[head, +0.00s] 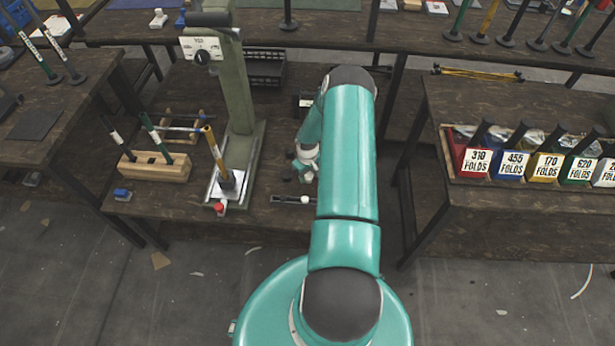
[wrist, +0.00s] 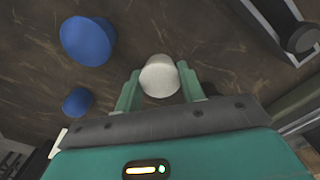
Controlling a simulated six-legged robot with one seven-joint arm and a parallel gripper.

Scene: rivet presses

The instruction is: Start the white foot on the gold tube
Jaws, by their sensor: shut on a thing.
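The white foot (wrist: 159,79) is a pale round piece between the two teal fingers of my gripper (wrist: 160,72) in the wrist view. My gripper is shut on it, with dark brown wood behind. The gold tube (head: 212,146) stands slightly tilted on the press in the head view, its lower end in a dark collar on a pale plate. The tube is left of my arm and apart from my gripper. In the head view my arm mostly hides the gripper, and I cannot make out the foot there.
The green press column (head: 238,85) rises behind the tube. A wooden block (head: 155,167) with tubes stands left of it. Two blue round pieces (wrist: 88,41) show left in the wrist view. Labelled coloured bins (head: 510,165) stand on the right bench.

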